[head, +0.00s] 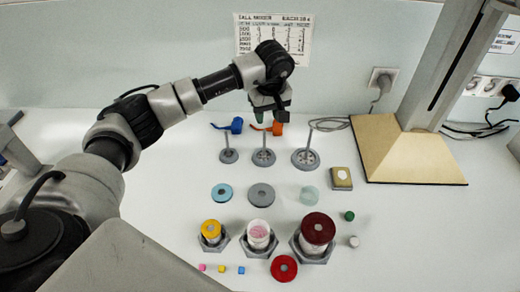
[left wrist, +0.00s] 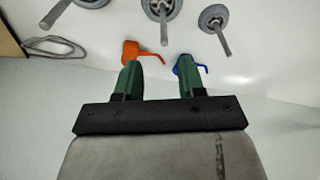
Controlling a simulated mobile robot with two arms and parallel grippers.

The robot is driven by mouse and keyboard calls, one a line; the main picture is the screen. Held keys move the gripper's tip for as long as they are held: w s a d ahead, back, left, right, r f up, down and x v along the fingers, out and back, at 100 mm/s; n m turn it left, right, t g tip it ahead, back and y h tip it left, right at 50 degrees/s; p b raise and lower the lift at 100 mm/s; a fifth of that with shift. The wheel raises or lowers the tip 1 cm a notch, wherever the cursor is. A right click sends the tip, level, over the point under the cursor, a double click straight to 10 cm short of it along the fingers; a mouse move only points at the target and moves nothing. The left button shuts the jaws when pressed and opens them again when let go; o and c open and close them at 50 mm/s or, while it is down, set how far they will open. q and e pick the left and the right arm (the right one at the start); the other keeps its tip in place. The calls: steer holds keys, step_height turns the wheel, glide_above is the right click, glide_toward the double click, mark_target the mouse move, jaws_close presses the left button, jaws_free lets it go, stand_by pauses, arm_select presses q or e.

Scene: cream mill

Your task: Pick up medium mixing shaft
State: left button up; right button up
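Three grey mixing shafts stand upright in a row, each a round base with a thin vertical rod. The medium mixing shaft (head: 263,157) is the middle one, between the small shaft (head: 228,155) and the large shaft (head: 305,158). In the left wrist view the medium shaft (left wrist: 163,28) stands ahead of the fingers, near the top edge. My left gripper (head: 270,106) points down behind the row, above the orange tool. In the left wrist view its green fingers (left wrist: 158,68) are spread apart with nothing between them. My right gripper does not show.
An orange tool (head: 276,128) and a blue tool (head: 236,125) lie behind the shafts. In front are discs, such as the grey one (head: 261,195), and containers in hexagonal holders. A stand with a wooden base (head: 405,155) is at right. A cable lies behind the large shaft.

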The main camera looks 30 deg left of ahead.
mark_target(264, 130)
arm_select(q)
steer(key=f+p, duration=0.1)
steer(key=f, duration=0.1)
steer(key=f+p, duration=0.1)
steer(key=f, duration=0.2)
steer(key=a+f+p, duration=0.1)
steer(key=f, duration=0.2)
steer(key=shift+w+a+f, duration=0.1)
steer(key=shift+w+f, duration=0.05)
steer(key=shift+f, duration=0.2)
jaws_close()
